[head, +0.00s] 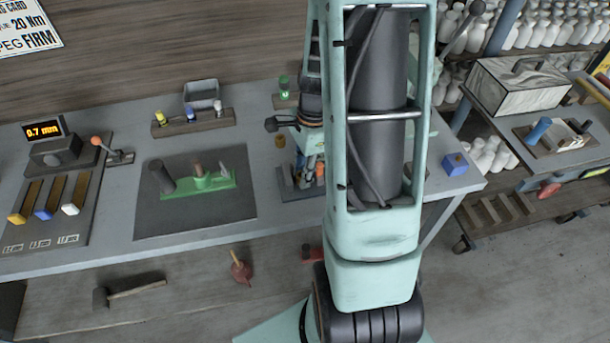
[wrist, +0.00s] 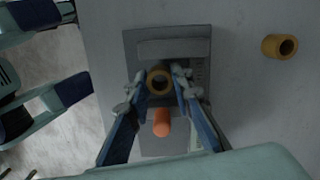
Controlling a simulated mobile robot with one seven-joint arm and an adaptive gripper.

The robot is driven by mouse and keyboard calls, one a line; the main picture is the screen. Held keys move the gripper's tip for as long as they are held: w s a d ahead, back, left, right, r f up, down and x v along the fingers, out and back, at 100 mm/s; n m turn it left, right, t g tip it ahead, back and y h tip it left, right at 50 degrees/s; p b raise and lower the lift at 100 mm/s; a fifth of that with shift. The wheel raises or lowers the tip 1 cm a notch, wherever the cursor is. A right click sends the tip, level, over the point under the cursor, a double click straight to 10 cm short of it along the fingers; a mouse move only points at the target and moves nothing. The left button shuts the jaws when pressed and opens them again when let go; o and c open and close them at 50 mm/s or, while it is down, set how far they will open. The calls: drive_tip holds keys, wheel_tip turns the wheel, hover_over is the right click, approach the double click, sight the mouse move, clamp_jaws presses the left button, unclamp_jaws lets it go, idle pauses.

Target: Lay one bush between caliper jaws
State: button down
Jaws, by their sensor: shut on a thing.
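A brass-coloured bush (wrist: 159,92) sits between the fingertips of my gripper (wrist: 160,80) in the wrist view, with its bore facing the camera. My gripper is shut on it. The grey caliper (wrist: 172,48) lies under the fingers, with a raised bar across its far end and an orange part (wrist: 162,122) nearer the camera. I cannot tell whether the bush touches the caliper. A second bush (wrist: 280,46) lies apart on the bench at the right. In the head view my arm hides much of the caliper (head: 287,184).
On the bench, a green fixture (head: 215,186) stands on a dark mat (head: 155,222) to the left. A blue block (head: 455,164) sits near the right edge. A readout (head: 44,130) shows 0.7 mm. A wooden rack (head: 185,127) stands at the back.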

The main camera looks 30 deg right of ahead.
drive_tip(key=shift+f, duration=0.15)
drive_tip(key=c, duration=2)
unclamp_jaws()
drive_tip(key=r, duration=0.4)
drive_tip(key=d+r, duration=0.1)
drive_tip(key=r, duration=0.3)
drive_tip(key=r+p, duration=0.1)
drive_tip(key=r, duration=0.3)
drive_tip(key=shift+s+d+r, duration=0.1)
drive_tip(key=shift+d, duration=0.1)
